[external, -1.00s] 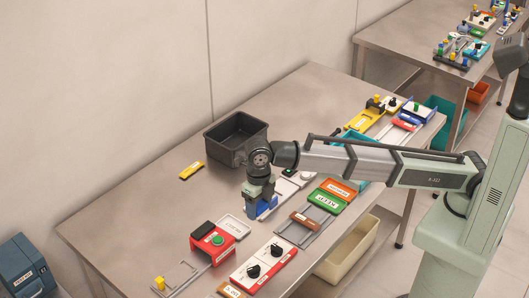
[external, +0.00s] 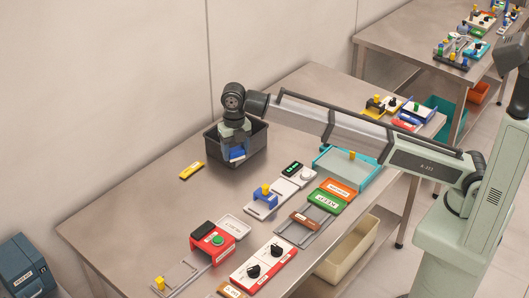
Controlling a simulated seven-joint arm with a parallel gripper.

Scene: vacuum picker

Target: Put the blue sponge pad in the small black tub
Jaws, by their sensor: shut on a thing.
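The small black tub (external: 257,147) stands on the steel table near its back edge. My gripper (external: 236,151) points down at the tub and is shut on the blue sponge pad (external: 237,154). The pad shows as a small blue patch below the pale fingers, overlapping the tub's near side in the picture. I cannot tell how high the pad is or whether it is within the rim. My gripper hides part of the tub's opening.
A yellow labelled piece (external: 191,170) lies left of the tub. The table's left part is bare.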

